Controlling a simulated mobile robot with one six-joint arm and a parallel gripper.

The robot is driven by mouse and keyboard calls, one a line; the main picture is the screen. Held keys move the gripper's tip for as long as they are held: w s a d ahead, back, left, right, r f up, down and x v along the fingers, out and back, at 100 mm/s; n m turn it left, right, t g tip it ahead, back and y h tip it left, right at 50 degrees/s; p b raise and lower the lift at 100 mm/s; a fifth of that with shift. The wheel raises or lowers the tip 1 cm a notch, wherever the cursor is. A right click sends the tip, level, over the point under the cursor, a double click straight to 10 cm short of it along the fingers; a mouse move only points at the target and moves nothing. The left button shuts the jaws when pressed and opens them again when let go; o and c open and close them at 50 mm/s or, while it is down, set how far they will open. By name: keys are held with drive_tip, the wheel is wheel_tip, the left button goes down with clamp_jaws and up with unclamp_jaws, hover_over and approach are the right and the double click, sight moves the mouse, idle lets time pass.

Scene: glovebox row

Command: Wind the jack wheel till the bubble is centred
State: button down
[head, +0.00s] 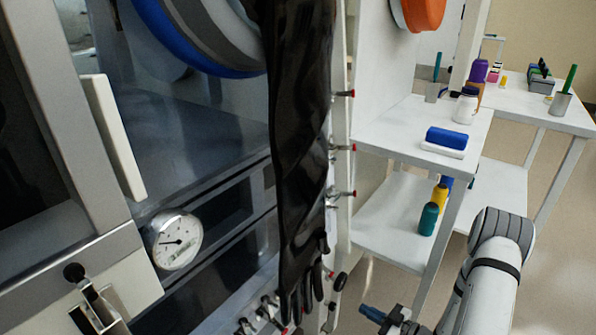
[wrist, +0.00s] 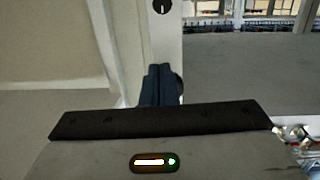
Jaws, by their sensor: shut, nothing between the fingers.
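My gripper (head: 372,314) is at the bottom of the head view, right of the glovebox front, with its dark blue fingers together. In the wrist view the shut fingers (wrist: 160,85) point at a pale upright post, with nothing seen between them. A dark rounded edge shows just right of the fingers and is mostly hidden by them. I cannot make out for certain a jack wheel or a bubble in either view.
A long black glove (head: 300,150) hangs at the glovebox front. A round dial gauge (head: 176,240) is at left. White tables (head: 400,130) with bottles stand at right. A small black round fitting (wrist: 162,7) is on the post above the fingers.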

sight(340, 282)
drive_tip(key=w+a+r+y, duration=0.2)
drive_tip(key=w+a, duration=0.1)
drive_tip(key=a, duration=0.3)
drive_tip(key=shift+a+n, duration=0.35)
drive_tip(key=shift+n, duration=0.05)
drive_tip(key=shift+r, duration=0.15)
idle(0.7)
drive_tip(key=shift+w+d+b, duration=0.35)
drive_tip(key=shift+w+d, duration=0.05)
drive_tip(key=shift+w, duration=0.1)
drive_tip(key=shift+w+d, duration=0.2)
drive_tip(key=shift+w, duration=0.1)
drive_tip(key=shift+w+d, duration=0.4)
drive_tip(key=shift+w, duration=0.15)
drive_tip(key=shift+w, duration=0.1)
drive_tip(key=shift+b, duration=0.35)
